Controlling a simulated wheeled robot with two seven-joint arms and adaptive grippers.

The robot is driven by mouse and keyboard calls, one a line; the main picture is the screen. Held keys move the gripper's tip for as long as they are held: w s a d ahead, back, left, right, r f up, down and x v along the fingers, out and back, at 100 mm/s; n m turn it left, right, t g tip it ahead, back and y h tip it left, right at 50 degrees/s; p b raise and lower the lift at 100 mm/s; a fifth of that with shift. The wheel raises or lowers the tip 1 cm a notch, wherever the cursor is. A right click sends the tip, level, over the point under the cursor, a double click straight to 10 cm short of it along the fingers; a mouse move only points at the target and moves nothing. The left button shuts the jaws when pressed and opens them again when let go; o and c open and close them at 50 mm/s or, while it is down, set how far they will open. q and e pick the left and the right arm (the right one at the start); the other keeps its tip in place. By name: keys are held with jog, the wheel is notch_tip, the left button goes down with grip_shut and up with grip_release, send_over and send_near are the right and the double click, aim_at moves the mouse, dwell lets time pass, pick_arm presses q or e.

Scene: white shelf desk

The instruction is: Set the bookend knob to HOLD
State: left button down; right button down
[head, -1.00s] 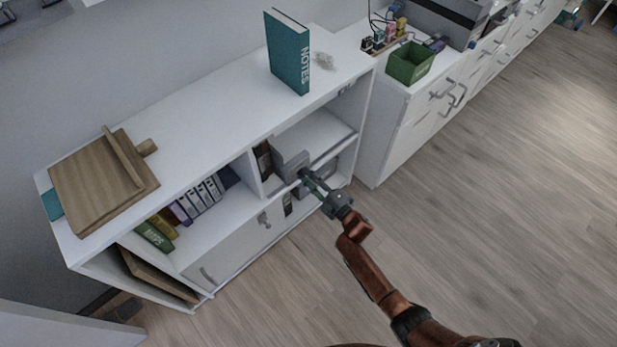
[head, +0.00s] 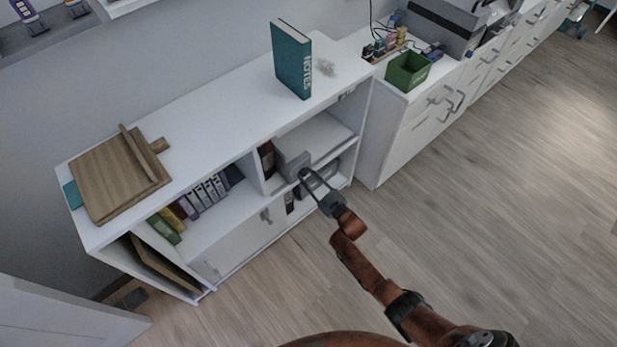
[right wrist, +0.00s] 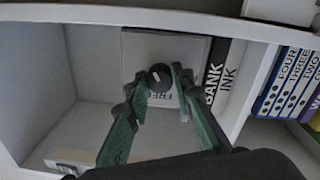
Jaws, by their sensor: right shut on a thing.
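The bookend is a grey block (head: 291,164) in the open shelf compartment; its face (right wrist: 190,50) fills the middle of the right wrist view. A round dark knob (right wrist: 160,78) sits on that face. Inverted lettering that looks like FREE is below it, partly covered by a finger. No HOLD marking can be read. My right gripper (right wrist: 160,74) is shut on the knob, one green finger on each side. In the head view the right gripper (head: 303,177) reaches into the compartment from the lower right. My left gripper is out of view.
A BANK INK book (right wrist: 222,78) stands right beside the bookend, with several binders (right wrist: 290,82) farther right. The white shelf top (head: 215,125) is above, carrying a teal NOTES book (head: 291,60) and a wooden board (head: 118,182). Floor in front is clear.

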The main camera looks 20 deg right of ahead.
jog(key=m+p, duration=0.1)
jog(key=m, duration=0.2)
jog(key=shift+s+m, duration=0.1)
jog(key=shift+m, duration=0.3)
jog(key=m, duration=0.3)
jog(key=shift+m, duration=0.3)
jog(key=m, duration=0.2)
jog(key=shift+m+p, duration=0.3)
jog(key=shift+p, duration=0.05)
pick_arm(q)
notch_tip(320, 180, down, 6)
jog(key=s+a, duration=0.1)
pick_arm(e)
jog(key=m, duration=0.3)
jog(key=shift+a+m+g, duration=0.1)
jog(key=shift+m+g, duration=0.2)
jog(key=shift+m, duration=0.9)
jog(key=shift+m+b, duration=0.3)
jog(key=shift+m, duration=0.6)
jog(key=shift+f+m, duration=0.1)
jog(key=shift+m, duration=0.8)
jog(key=shift+m+b, duration=0.55)
jog(key=shift+m, duration=0.65)
pick_arm(q)
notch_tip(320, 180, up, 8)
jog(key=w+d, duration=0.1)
jog(key=shift+b, duration=0.45)
pick_arm(e)
jog(key=shift+m, duration=1.3)
